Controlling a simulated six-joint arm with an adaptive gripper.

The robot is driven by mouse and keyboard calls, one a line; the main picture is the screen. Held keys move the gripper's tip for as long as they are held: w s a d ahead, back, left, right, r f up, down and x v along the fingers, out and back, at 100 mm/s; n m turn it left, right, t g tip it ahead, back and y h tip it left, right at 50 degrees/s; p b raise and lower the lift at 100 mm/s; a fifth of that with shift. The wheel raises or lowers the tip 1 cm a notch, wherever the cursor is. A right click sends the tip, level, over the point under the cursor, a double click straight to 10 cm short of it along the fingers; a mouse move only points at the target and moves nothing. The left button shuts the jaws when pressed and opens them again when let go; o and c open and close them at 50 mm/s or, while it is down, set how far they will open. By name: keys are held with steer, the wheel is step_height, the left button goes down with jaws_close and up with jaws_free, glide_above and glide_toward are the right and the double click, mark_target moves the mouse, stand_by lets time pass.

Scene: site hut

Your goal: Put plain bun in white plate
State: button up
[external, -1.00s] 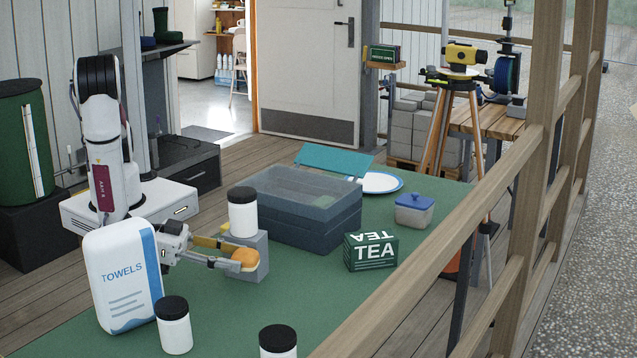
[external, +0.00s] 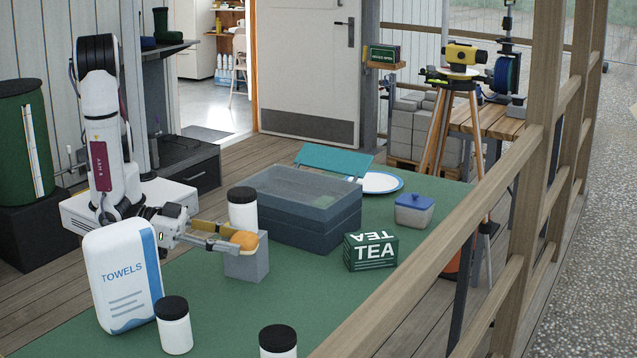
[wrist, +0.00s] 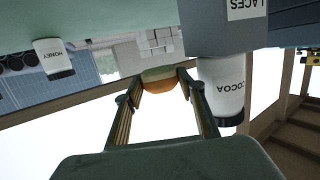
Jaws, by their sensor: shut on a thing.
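The plain bun (external: 244,240) is round and golden-orange, held between the fingertips of my gripper (external: 236,240). In the wrist view the bun (wrist: 159,79) sits between both fingers, its lighter face also visible. In the external view it appears in front of the upper part of a grey box, and I see no support under it. The white plate (external: 382,183) has a blue rim and lies on the far part of the green table.
A grey box (external: 248,266), a white jar (external: 243,210) labelled COCOA and the dark crate (external: 301,228) stand near my gripper, the crate between it and the plate. A tea box (external: 371,251), blue-lidded tub (external: 413,211) and towels pack (external: 124,278) stand around.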

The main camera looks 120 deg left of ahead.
step_height(320, 180, up, 17)
steer(key=shift+f, duration=0.2)
steer(key=shift+n+g+y, duration=0.4)
steer(key=s+d, duration=0.2)
steer(key=s, duration=0.1)
steer(key=s+d, duration=0.2)
steer(key=s, duration=0.2)
steer(key=s+d, duration=0.2)
steer(key=s, duration=0.2)
steer(key=shift+d+f, duration=0.15)
steer(key=shift+c, duration=0.2)
glide_above(173, 289)
step_height(173, 289, down, 18)
stand_by(1.2)
steer(key=shift+f, duration=0.1)
steer(key=shift+f, duration=2.85)
steer(key=shift+f, duration=0.1)
steer(key=shift+f, duration=1.75)
steer(key=shift+f, duration=0.2)
